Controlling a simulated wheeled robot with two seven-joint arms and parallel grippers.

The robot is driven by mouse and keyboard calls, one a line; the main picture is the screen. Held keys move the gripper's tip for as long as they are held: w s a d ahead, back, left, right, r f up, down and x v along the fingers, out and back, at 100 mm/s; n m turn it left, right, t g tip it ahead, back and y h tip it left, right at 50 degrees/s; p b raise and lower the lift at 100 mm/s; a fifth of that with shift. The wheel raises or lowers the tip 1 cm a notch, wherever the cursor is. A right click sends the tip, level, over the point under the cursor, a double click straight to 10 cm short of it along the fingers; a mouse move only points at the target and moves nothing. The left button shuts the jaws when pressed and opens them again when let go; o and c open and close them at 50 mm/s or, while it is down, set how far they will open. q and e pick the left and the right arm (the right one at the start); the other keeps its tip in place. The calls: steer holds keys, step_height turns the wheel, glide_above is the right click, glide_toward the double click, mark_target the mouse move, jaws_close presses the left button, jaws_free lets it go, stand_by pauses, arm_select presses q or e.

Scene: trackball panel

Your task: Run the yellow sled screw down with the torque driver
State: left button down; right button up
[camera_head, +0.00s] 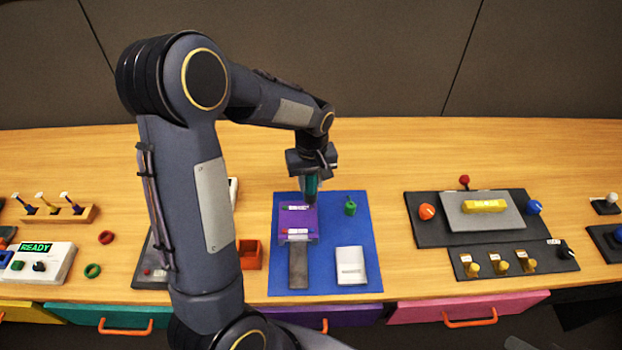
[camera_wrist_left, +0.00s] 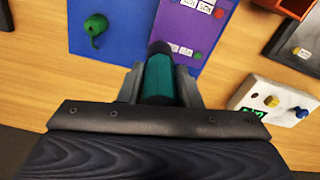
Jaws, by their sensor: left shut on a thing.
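My left gripper (camera_head: 311,172) points down over the blue mat (camera_head: 362,225) and is shut on a teal driver (camera_head: 311,187). In the left wrist view the driver (camera_wrist_left: 158,82) sits between the fingers (camera_wrist_left: 158,88), its dark end over the edge of the purple block (camera_wrist_left: 182,25). In the head view the purple block (camera_head: 299,219) lies on a dark grey rail (camera_head: 291,268) on the mat, with white labels and a red piece. The driver's tip is close to the block's upper right; I cannot tell if it touches. I cannot make out a yellow screw there. My right gripper is not in view.
A green piece (camera_head: 350,208) and a white box (camera_head: 351,266) are on the mat. An orange-red bin (camera_head: 249,254) stands left of it. A dark panel (camera_head: 425,230) with knobs and a yellow bar (camera_head: 484,206) is to the right. Bare wood separates mat and panel.

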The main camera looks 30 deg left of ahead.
arm_select(q)
steer(key=shift+r+p, duration=2.05)
steer(key=shift+r, duration=0.95)
steer(key=shift+f, duration=0.15)
